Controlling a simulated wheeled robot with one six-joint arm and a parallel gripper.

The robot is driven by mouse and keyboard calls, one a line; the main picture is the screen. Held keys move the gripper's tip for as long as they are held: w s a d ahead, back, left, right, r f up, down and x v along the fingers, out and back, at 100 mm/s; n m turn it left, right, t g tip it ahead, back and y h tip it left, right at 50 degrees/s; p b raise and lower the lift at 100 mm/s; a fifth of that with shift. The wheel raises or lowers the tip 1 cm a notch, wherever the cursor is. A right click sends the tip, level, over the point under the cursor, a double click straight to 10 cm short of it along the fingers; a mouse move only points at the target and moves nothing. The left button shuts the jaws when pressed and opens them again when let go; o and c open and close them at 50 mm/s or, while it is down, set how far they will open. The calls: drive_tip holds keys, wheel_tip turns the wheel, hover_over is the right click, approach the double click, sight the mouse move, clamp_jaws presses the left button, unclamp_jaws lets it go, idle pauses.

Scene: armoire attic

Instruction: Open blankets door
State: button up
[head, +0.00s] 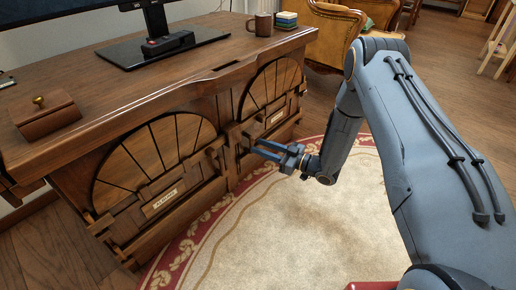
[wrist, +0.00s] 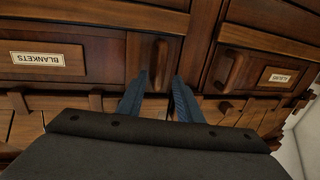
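The blankets door (head: 268,95) is the right one of two arched wooden doors in the desk's front, and it looks shut. Its BLANKETS label (wrist: 47,59) appears upside down at the left of the wrist view. Its upright wooden handle (wrist: 160,62) is at the door's edge near the centre post. My gripper (head: 258,148) is in front of that handle, with its two blue fingers apart. In the wrist view the fingertips (wrist: 161,80) stand on either side of the handle's near end. I cannot tell whether they touch it.
The other arched door (head: 155,155), with its own label (wrist: 279,77) and handle (wrist: 228,72), is close beside. The desk top (head: 205,65) overhangs the doors and holds a monitor stand, a mug (head: 264,25) and a wooden box (head: 44,115). The rug (head: 300,225) in front is clear.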

drive_tip(key=shift+x, duration=1)
drive_tip(key=shift+c, duration=0.2)
clamp_jaws()
drive_tip(key=shift+d, duration=0.1)
